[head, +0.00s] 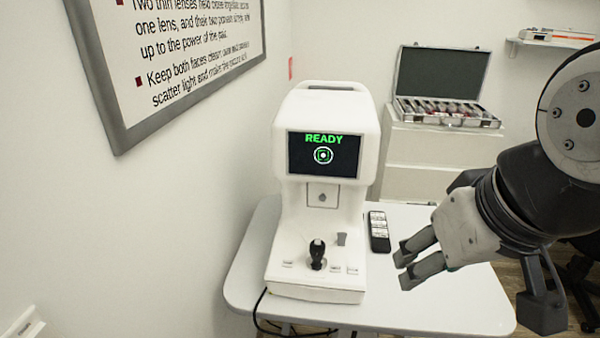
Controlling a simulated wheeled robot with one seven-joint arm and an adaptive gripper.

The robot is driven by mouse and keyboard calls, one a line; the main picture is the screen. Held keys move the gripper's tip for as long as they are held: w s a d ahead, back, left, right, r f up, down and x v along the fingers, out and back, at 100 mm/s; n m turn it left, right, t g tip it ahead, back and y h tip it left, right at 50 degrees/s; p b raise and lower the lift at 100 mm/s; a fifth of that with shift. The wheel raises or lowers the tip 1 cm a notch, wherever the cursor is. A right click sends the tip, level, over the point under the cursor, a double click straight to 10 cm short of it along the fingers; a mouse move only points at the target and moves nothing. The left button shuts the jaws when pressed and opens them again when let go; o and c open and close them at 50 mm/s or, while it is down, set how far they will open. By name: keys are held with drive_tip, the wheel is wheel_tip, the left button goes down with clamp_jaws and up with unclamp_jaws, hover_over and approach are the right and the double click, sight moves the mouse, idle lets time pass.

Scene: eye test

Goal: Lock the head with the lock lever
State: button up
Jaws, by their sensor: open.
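The white eye-test instrument (325,115) stands on the table, its screen (323,154) reading READY in green above a ring mark. A black joystick (317,255) stands upright on its base. A small grey tab (341,239), which may be the lock lever, sits just right of and behind the joystick; I cannot tell its position for sure. My gripper (404,268) is open and empty, to the right of the instrument's base and apart from it, its fingers pointing left over the table.
A dark remote (379,232) lies on the white table (440,307) between the instrument and my gripper. A wall stands close on the left with a framed poster (180,50). Behind, an open lens case (445,110) sits on a white cabinet (430,155). The table's front right is clear.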

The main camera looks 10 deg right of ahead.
drive_tip(key=shift+w+f, duration=0.2)
drive_tip(key=shift+f, duration=0.1)
drive_tip(key=c, duration=0.4)
drive_tip(key=w+f+g+y+b, duration=0.1)
drive_tip(key=w+f+b, duration=0.1)
drive_tip(key=f, duration=0.1)
drive_tip(key=w+a+f+m+g+y+b, duration=0.1)
drive_tip(key=w+f, duration=0.1)
drive_tip(key=w, duration=0.1)
drive_tip(key=w+f+m+g+y+b, duration=0.1)
drive_tip(key=w+f+g+b, duration=0.1)
drive_tip(key=f, duration=0.1)
drive_tip(key=shift+w+a+f+b, duration=0.15)
drive_tip(key=shift+a+f+b, duration=0.15)
drive_tip(key=shift+f, duration=0.05)
clamp_jaws()
drive_tip(key=w+d+f+m+t+y+b, duration=0.1)
drive_tip(key=w+d+f+m+y+b, duration=0.25)
drive_tip(key=w+f, duration=0.35)
drive_tip(key=w+d+f+m+t+y+b, duration=0.1)
drive_tip(key=w+d+f+m+y+b, duration=0.1)
drive_tip(key=w+f+y+b, duration=0.55)
drive_tip(key=w+d+f+m+t+b, duration=0.1)
drive_tip(key=w+d+f+m+t, duration=0.3)
drive_tip(key=w+d+t, duration=0.2)
drive_tip(key=w+d, duration=0.2)
drive_tip(key=d, duration=0.1)
drive_tip(key=shift+w+f, duration=0.3)
drive_tip(key=shift+f, duration=0.1)
